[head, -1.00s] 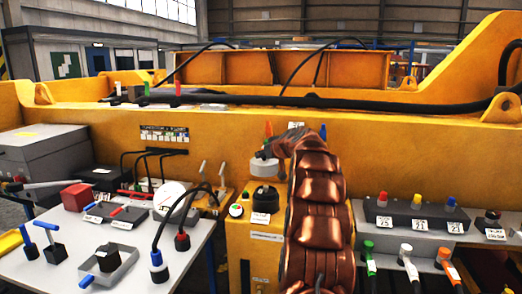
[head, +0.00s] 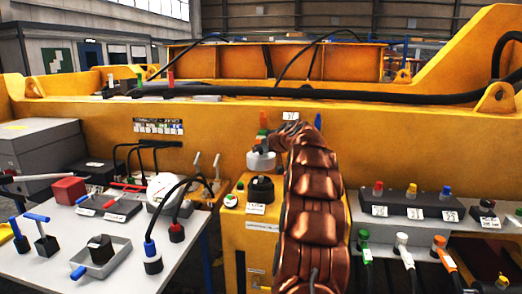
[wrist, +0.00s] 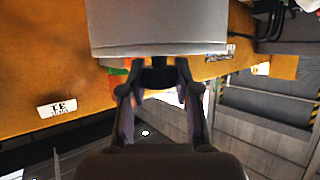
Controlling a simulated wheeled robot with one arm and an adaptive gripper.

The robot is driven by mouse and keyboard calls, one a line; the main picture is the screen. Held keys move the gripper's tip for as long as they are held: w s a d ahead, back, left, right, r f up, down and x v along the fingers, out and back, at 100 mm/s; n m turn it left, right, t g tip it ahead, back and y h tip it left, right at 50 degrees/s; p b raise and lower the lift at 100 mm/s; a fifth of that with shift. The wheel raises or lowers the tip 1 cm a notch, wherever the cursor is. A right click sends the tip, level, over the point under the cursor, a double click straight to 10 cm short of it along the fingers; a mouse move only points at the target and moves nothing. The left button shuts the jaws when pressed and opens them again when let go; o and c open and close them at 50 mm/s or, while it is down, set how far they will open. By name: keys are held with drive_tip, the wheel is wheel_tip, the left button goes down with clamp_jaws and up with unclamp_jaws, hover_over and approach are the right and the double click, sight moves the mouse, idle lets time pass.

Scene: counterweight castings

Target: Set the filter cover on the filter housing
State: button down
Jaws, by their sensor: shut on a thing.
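The filter cover (head: 261,162) is a light grey cylinder, seen under the tip of my arm in the head view. In the wrist view the cover (wrist: 158,30) fills the top middle, with a dark knob on its near side. My gripper (wrist: 158,88) is shut on that knob, one finger on each side. In the head view my gripper (head: 276,143) is partly hidden by my own arm. A black round part, apparently the filter housing (head: 261,190), stands on the yellow cabinet. The cover appears just above it in the picture; the depth between them is unclear.
A grey table (head: 190,262) with a tray, connectors and a red block (head: 69,190) is at left. A dark box with coloured knobs (head: 412,204) and several cable plugs are at right. A yellow beam (head: 400,130) runs behind. A green button (head: 230,200) sits beside the housing.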

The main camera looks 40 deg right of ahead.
sight(264, 156)
drive_tip(key=shift+f+b, duration=1.85)
drive_tip(key=shift+f, duration=0.1)
drive_tip(key=shift+b, duration=1)
idle(0.7)
drive_tip(key=shift+f+b, duration=2.1)
drive_tip(key=shift+b, duration=0.1)
drive_tip(key=c, duration=0.8)
unclamp_jaws()
drive_tip(key=shift+o, duration=0.2)
drive_tip(key=shift+s, duration=0.1)
drive_tip(key=v, duration=1.2)
